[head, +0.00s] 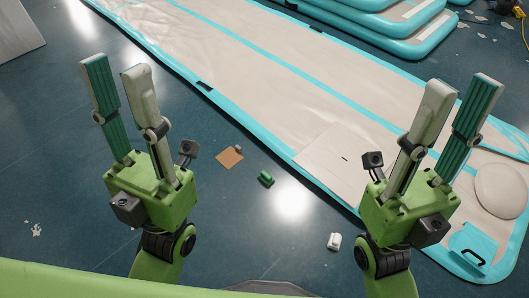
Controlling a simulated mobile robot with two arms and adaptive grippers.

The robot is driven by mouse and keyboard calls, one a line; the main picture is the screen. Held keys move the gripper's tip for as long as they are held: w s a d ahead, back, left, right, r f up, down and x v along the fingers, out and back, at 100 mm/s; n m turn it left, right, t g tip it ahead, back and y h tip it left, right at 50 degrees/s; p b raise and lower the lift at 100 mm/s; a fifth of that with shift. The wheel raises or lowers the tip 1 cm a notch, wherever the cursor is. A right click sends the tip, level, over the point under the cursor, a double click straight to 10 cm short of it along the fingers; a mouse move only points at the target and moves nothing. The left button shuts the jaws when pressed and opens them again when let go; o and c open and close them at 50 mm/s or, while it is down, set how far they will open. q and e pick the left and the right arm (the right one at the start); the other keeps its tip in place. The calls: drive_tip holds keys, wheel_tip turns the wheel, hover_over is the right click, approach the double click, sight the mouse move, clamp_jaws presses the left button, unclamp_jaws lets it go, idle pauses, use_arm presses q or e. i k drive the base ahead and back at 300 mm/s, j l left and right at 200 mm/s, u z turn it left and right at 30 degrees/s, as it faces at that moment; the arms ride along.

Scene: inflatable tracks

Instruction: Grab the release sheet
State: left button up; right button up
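A pale, thin square sheet (338,157) with a small dark mark lies flat on the beige inflatable track, left of my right gripper. A small brown square piece (229,157) lies on the floor between my two arms. I cannot tell for certain which of these is the release sheet. My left gripper (116,65) is raised at the left with its fingers apart and empty. My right gripper (465,82) is raised at the right in front of the track, fingers apart and empty. Neither gripper touches a sheet.
The long beige track (255,65) with turquoise edges runs diagonally across the view. A round pale disc (501,190) and a turquoise patch with a handle (472,250) are at its right end. A green item (266,178) and a white item (334,241) lie on the floor.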

sight(229, 158)
drive_tip(key=i+j+z, duration=0.15)
drive_tip(key=j+z, duration=0.25)
drive_tip(key=i+j+z, duration=0.1)
drive_tip(key=j+z, duration=0.55)
drive_tip(key=z, duration=0.15)
drive_tip(key=j+z, duration=0.4)
